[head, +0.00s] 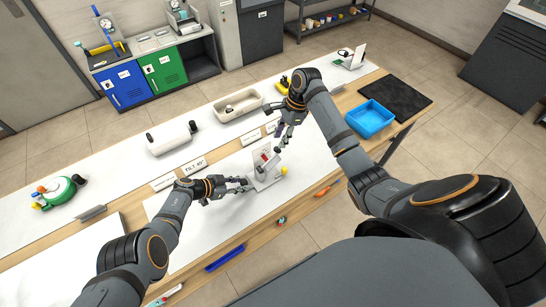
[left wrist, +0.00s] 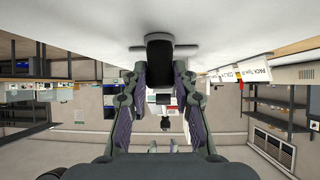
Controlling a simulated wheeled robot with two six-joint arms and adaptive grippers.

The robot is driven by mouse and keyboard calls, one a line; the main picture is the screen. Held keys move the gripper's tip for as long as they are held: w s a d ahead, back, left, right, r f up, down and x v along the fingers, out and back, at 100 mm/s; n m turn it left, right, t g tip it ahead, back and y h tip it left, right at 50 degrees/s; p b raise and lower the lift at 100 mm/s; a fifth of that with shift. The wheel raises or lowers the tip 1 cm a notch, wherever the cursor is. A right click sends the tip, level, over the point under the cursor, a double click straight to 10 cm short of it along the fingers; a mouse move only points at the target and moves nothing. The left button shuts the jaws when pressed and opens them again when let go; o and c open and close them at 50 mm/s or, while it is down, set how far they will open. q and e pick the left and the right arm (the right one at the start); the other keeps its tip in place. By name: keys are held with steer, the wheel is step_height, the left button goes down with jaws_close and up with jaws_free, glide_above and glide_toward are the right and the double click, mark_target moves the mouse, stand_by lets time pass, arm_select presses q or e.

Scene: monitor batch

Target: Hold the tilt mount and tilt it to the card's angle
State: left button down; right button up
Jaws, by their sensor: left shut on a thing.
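The tilt mount (head: 262,163) stands on the white work mat near the middle of the table, with a pale upright plate, a red and dark part on its front and a flat pale base. My left gripper (head: 245,185) is at its left side, low near the base, shut on part of it. In the left wrist view a black piece (left wrist: 159,50) sits between the fingertips. A white card (head: 195,166) reading "TILT" and an angle lies behind the mount to the left. My right gripper (head: 282,143) hangs just above and right of the mount, apparently holding nothing; its finger opening is unclear.
Behind stand a white rounded device (head: 172,138) and a beige tray (head: 238,105). A blue bin (head: 370,118) and dark mat (head: 396,97) are at the right end. A green round item (head: 62,190) lies far left. The mat left of the mount is mostly clear.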

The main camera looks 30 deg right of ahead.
mark_target(276, 148)
steer(key=shift+x, duration=2.35)
jaws_close()
steer(key=shift+s+a+r+h, duration=0.1)
steer(key=shift+a+r+h, duration=0.2)
steer(key=shift+a+h, duration=0.2)
steer(key=shift+a+r+h, duration=0.3)
steer(key=shift+a+h, duration=0.15)
steer(key=shift+h, duration=0.05)
steer(key=shift+a+r+h, duration=0.2)
steer(key=shift+a+h, duration=0.2)
steer(key=shift+a, duration=0.05)
steer(key=shift+o, duration=1.6)
jaws_free()
